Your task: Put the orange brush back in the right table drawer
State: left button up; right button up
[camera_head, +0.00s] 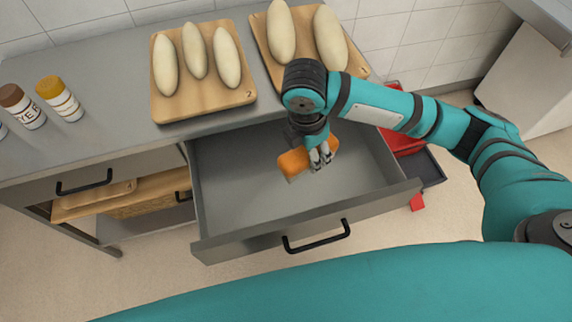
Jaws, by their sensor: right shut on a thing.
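The orange brush (294,163) is held by my right gripper (321,156), which is shut on it. My right arm comes in from the right, and the gripper points down over the open right table drawer (240,195). The brush shows inside the outline of the drawer; I cannot tell whether it touches the drawer floor. Part of the brush is hidden behind the fingers. The drawer is pulled out, looks otherwise empty and has a black handle (316,237) on its front. My left gripper is not in view.
Two wooden boards with dough loaves, the left board (200,107) and the right board (263,45), lie on the grey table (110,110). Jars (59,98) stand at the left. A shut left drawer (40,190) is beside the open one. Red items (404,143) show right of the drawer.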

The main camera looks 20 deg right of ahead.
jog(key=w+f+n+b, duration=0.1)
jog(key=f+n, duration=0.2)
jog(key=n, duration=0.2)
jog(key=w+a+f+n+y+b, duration=0.1)
jog(key=w+f+n+b, duration=0.1)
jog(key=f+n, duration=0.2)
jog(key=w+a+f+n+t+b, duration=0.1)
jog(key=f+n, duration=0.3)
jog(key=n, duration=0.1)
jog(key=shift+w+a+n+y+b, duration=0.2)
jog(key=shift+n+y+b, duration=0.1)
jog(key=shift+b, duration=0.1)
jog(key=shift+f, duration=2.3)
jog(key=o, duration=1.3)
jog(key=shift+f, duration=0.1)
jog(key=shift+o, duration=0.2)
notch_tip(320, 180, up, 12)
jog(key=s, duration=0.2)
jog(key=shift+p, duration=0.4)
